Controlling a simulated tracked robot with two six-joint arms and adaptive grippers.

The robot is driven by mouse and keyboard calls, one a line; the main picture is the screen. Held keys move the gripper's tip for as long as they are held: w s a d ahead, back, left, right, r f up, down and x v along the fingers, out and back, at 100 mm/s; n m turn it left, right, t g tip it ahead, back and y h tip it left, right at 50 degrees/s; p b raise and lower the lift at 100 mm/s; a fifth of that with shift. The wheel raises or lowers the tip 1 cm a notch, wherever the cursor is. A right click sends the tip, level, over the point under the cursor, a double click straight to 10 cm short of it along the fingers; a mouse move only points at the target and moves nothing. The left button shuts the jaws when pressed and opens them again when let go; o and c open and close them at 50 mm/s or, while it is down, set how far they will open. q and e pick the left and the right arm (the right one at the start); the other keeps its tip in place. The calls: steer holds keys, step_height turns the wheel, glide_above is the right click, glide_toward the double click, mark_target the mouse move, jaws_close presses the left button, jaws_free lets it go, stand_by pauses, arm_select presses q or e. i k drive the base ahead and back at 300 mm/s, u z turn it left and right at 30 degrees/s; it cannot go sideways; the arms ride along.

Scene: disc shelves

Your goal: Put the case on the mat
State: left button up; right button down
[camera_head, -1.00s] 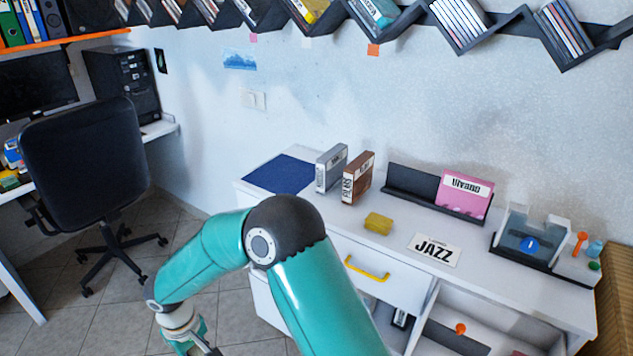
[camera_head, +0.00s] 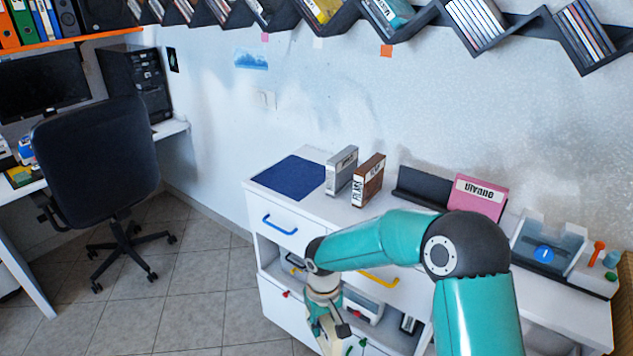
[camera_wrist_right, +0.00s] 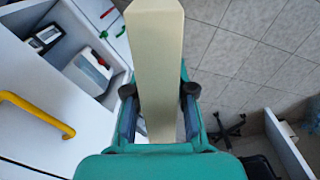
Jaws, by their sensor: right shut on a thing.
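A cream case (camera_wrist_right: 157,60) is held between the two fingers of my right gripper (camera_wrist_right: 158,105) in the right wrist view. It is seen from a narrow side, so its face and any label are hidden. In the head view my right gripper (camera_head: 322,312) hangs in front of the white cabinet, below the desktop, with part of the case (camera_head: 330,340) below it. The dark blue mat (camera_head: 286,177) lies flat and empty at the left end of the desktop, above and left of the gripper. My left gripper is not in view.
A grey case (camera_head: 342,170) and a brown case (camera_head: 368,180) stand upright just right of the mat. A pink case (camera_head: 476,195) leans in a dark rack (camera_head: 418,188). A blue drawer handle (camera_head: 280,225) juts out below the mat. An office chair (camera_head: 95,150) stands at left.

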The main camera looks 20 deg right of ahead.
mark_target(290, 179)
steer(key=z, duration=0.05)
steer(key=i, duration=1)
steer(key=u, duration=0.1)
